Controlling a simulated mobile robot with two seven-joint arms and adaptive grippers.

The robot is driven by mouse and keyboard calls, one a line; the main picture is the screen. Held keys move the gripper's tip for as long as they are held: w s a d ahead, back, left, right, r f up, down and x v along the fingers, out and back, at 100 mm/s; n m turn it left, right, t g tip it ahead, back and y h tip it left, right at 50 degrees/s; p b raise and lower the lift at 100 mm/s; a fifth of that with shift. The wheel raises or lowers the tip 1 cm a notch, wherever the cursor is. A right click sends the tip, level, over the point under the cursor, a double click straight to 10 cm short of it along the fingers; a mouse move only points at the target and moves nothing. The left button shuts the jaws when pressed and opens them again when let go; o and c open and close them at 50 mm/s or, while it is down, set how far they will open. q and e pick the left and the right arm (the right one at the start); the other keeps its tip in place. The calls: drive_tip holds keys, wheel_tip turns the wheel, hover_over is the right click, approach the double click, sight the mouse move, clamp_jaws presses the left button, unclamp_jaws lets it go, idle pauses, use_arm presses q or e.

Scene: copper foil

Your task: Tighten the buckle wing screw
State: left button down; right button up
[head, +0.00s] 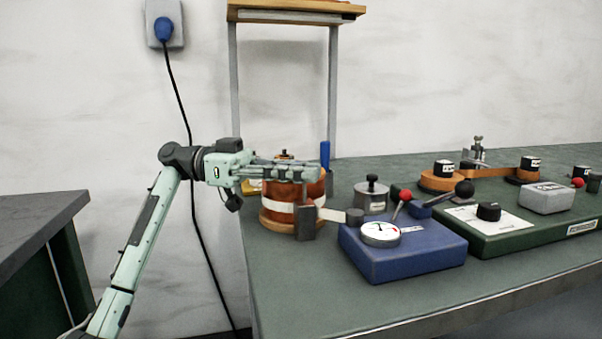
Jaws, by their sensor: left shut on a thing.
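A copper-coloured drum (279,193) on a round wooden base stands at the table's left end, with a pale band around it. A dark grey block, which looks like the buckle (305,222), sits at the band on the drum's right front side. My right gripper is out of view.
A blue base (405,254) with a dial gauge (380,232) and a red-knobbed lever stands close right of the drum. A lidded metal pot (371,196) is behind it. A green base (520,233) lies further right. The table front is clear.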

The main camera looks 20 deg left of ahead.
use_arm(q)
drive_tip(key=c, duration=1.8)
unclamp_jaws()
drive_tip(key=shift+a, duration=0.1)
drive_tip(key=a, duration=1.2)
drive_tip(key=shift+s, duration=0.25)
